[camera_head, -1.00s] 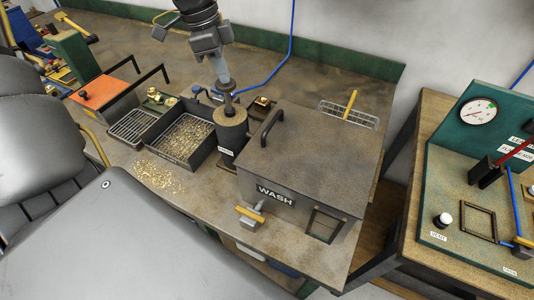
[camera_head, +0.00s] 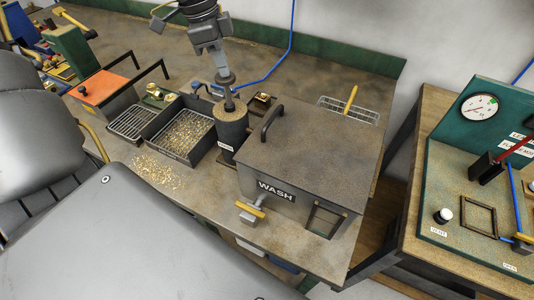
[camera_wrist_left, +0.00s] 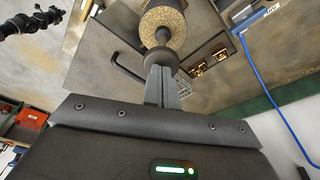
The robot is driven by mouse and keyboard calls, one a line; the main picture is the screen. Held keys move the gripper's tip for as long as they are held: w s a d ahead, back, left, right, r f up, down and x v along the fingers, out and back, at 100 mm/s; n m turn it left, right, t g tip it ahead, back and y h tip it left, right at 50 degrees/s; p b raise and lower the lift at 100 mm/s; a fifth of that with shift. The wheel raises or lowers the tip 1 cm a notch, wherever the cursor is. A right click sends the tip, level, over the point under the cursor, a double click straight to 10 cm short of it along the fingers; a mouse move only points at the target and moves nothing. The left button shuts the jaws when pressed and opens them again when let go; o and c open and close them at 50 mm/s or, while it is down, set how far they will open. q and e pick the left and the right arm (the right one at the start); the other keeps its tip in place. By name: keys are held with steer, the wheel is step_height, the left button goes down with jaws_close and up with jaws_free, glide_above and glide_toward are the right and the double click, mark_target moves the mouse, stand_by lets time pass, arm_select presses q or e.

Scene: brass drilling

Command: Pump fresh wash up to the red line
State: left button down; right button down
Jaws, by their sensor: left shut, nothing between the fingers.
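The dark grey tank with the WASH label (camera_head: 276,191) stands at the right of the bench, its lid shut. A small framed window (camera_head: 324,220) is low on its front; I cannot make out a red line or liquid level in it. Left of the tank stands a dark cylindrical pump (camera_head: 232,134) with a speckled top, a thin rod and a round knob (camera_head: 225,77). My left gripper (camera_head: 224,72) is shut and empty, pointing down with its tips at the knob. The wrist view shows the tips (camera_wrist_left: 160,70) against or just above the knob (camera_wrist_left: 161,58); contact is unclear.
A brass-handled tap (camera_head: 250,211) sticks out of the tank's front. A tray of gravel (camera_head: 186,138) stands left of the pump, with loose grains on the bench. A blue hose runs behind. A green gauge panel (camera_head: 478,145) stands at right.

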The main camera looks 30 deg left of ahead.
arm_select(q)
steer(key=shift+f+b, duration=2.55)
steer(key=shift+f, duration=0.45)
steer(key=shift+r+p, duration=0.7)
steer(key=shift+r, duration=0.3)
steer(key=shift+r+p, duration=1.4)
steer(key=shift+r, duration=1.1)
steer(key=shift+f, duration=0.1)
